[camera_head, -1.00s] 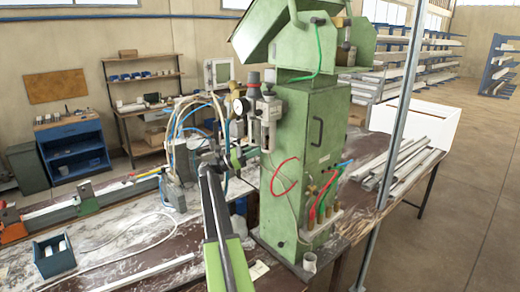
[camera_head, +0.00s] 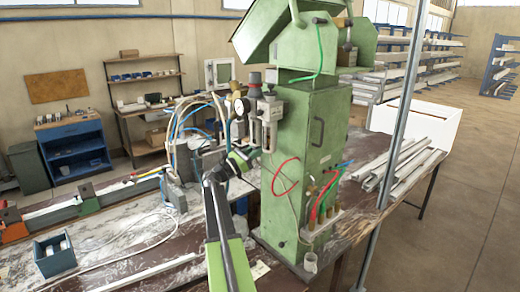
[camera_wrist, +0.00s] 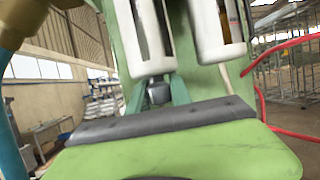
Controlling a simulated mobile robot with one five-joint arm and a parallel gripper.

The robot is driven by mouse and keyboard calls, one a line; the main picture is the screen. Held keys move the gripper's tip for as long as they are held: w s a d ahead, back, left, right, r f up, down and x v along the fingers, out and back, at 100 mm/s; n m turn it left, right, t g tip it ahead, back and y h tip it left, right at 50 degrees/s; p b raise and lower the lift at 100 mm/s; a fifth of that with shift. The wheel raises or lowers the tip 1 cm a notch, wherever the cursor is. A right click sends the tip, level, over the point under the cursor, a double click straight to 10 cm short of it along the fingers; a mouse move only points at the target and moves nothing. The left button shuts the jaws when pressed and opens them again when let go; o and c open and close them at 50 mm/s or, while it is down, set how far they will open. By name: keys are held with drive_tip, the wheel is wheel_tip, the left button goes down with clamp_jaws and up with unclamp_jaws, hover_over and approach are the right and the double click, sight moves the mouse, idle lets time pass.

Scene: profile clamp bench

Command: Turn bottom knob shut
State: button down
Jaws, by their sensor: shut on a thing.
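The bottom knob (camera_wrist: 159,92) is a small dark grey piece under the left white-framed bowl (camera_wrist: 152,40) in the wrist view. My gripper (camera_wrist: 159,94) has its two green fingers on either side of the knob and is shut on it. In the head view my gripper (camera_head: 256,153) is at the underside of the filter unit (camera_head: 268,122), on the left side of the green machine column (camera_head: 315,140). The knob is too small and covered to make out there.
A round gauge (camera_head: 239,107) and bundled blue and white hoses (camera_head: 180,125) are close to the left of the unit. A red hose (camera_head: 280,175) loops on the column. A blue bin (camera_head: 54,257) stands on the bench at the left.

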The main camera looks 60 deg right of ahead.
drive_tip(key=n+t+h, duration=0.1)
drive_tip(key=n+t, duration=0.1)
drive_tip(key=t, duration=0.2)
drive_tip(key=n+t, duration=0.2)
drive_tip(key=t, duration=0.2)
drive_tip(key=w+n+t+h, duration=0.1)
drive_tip(key=n+t, duration=0.1)
drive_tip(key=t, duration=0.2)
drive_tip(key=shift+d+n+h, duration=0.15)
drive_tip(key=shift+n+h, duration=0.15)
drive_tip(key=shift+w+n+t+y, duration=0.35)
drive_tip(key=shift+n+t, duration=0.35)
drive_tip(key=shift+t, duration=0.7)
drive_tip(key=shift+w+n+t+y, duration=0.1)
drive_tip(key=shift+n+t+y, duration=0.5)
drive_tip(key=shift+t, duration=0.8)
drive_tip(key=shift+w+n+t+y, duration=0.25)
drive_tip(key=shift+n+t, duration=0.55)
drive_tip(key=shift+t, duration=0.6)
drive_tip(key=shift+w, duration=0.1)
drive_tip(key=shift+t, duration=0.4)
drive_tip(key=c, duration=1.6)
unclamp_jaws()
drive_tip(key=o, duration=0.4)
drive_tip(key=shift+w+f, duration=0.1)
drive_tip(key=shift+w, duration=0.05)
drive_tip(key=shift+o, duration=0.2)
